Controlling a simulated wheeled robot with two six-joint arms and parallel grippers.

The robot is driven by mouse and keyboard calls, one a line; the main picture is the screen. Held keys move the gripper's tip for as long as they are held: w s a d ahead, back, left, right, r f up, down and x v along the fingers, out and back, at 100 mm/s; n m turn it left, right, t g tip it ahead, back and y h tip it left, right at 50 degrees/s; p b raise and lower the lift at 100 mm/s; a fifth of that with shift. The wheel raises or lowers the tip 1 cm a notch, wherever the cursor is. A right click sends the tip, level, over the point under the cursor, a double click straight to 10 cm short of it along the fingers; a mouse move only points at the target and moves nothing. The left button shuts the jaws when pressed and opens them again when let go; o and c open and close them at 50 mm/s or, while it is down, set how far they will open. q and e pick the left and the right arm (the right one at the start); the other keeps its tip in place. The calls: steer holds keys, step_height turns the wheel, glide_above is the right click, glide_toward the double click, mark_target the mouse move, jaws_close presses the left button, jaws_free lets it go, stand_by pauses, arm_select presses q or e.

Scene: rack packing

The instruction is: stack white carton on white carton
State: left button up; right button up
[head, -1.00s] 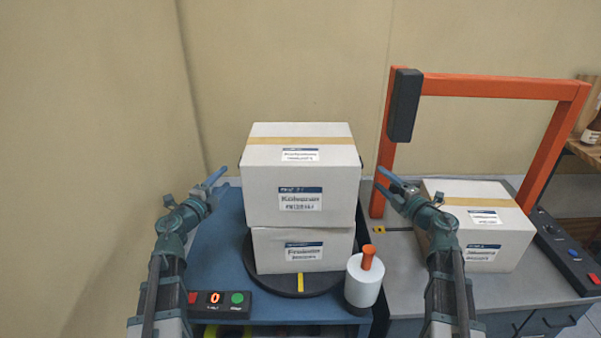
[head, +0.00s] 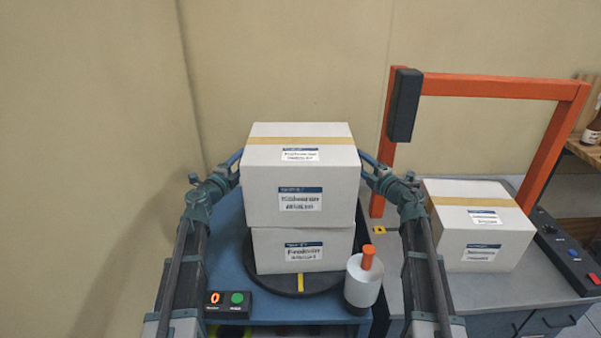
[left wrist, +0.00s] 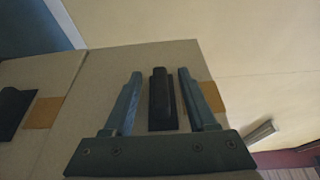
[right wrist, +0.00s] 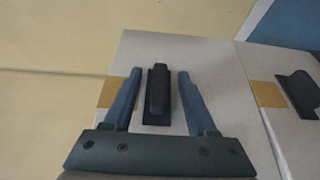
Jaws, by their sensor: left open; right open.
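A white carton (head: 260,205) with tan tape and labels sits on top of another white carton (head: 270,255) on a dark round turntable (head: 325,288). My left gripper (head: 237,158) is at the upper carton's left side; my right gripper (head: 367,162) is at its right side. In the left wrist view, the open fingers (left wrist: 158,72) lie either side of a black handle (left wrist: 162,100) on the carton. In the right wrist view, the open fingers (right wrist: 160,72) straddle a similar handle (right wrist: 157,95). Neither is closed on it. The fingertips are partly hidden in the head view.
Another white carton (head: 480,222) stands on the grey bench at right, beneath an orange frame (head: 500,87). A white bottle-like object with an orange top (head: 362,285) stands by the turntable's front right. A button box (head: 228,304) is at front left.

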arm_select(q)
jaws_close()
arm_select(e)
jaws_close()
stand_by(1.1)
